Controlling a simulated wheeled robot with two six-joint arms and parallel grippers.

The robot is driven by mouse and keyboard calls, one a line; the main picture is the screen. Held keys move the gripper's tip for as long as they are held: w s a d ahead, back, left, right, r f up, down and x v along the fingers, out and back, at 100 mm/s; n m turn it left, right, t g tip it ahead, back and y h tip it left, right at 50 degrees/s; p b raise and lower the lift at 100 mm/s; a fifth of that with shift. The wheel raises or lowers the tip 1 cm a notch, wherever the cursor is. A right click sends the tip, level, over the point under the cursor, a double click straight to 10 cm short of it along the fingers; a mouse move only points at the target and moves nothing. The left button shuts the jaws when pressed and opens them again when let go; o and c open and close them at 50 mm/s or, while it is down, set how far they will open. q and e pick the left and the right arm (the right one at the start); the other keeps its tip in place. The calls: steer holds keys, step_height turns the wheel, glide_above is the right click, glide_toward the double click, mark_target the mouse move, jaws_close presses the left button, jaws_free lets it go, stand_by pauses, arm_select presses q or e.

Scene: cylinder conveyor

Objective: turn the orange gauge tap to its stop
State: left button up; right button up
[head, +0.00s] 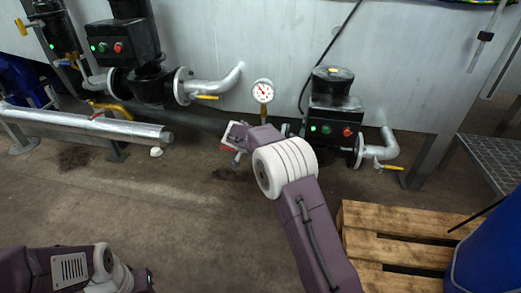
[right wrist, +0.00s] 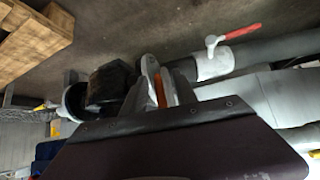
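The round white gauge (head: 263,91) with a red needle stands on a brass stem (head: 263,114) in the head view, just beyond my right wrist. The lower part of the stem is hidden by my right arm. In the right wrist view a narrow orange piece (right wrist: 160,89), perhaps the tap's handle, shows beyond the edge of my dark gripper housing, beside a pale flange (right wrist: 149,70). My right gripper's fingers are not clearly visible, so I cannot tell whether they touch it. My left arm lies at the lower left of the head view; its gripper is not visible.
A black pump unit (head: 335,115) stands right of the gauge. A red-handled valve (right wrist: 240,32) sits on the nearby pipe in the wrist view. A wooden pallet (head: 385,222) and a blue barrel (head: 495,255) stand at right.

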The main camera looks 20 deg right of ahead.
steer(key=p+v, duration=0.4)
steer(key=v, duration=0.5)
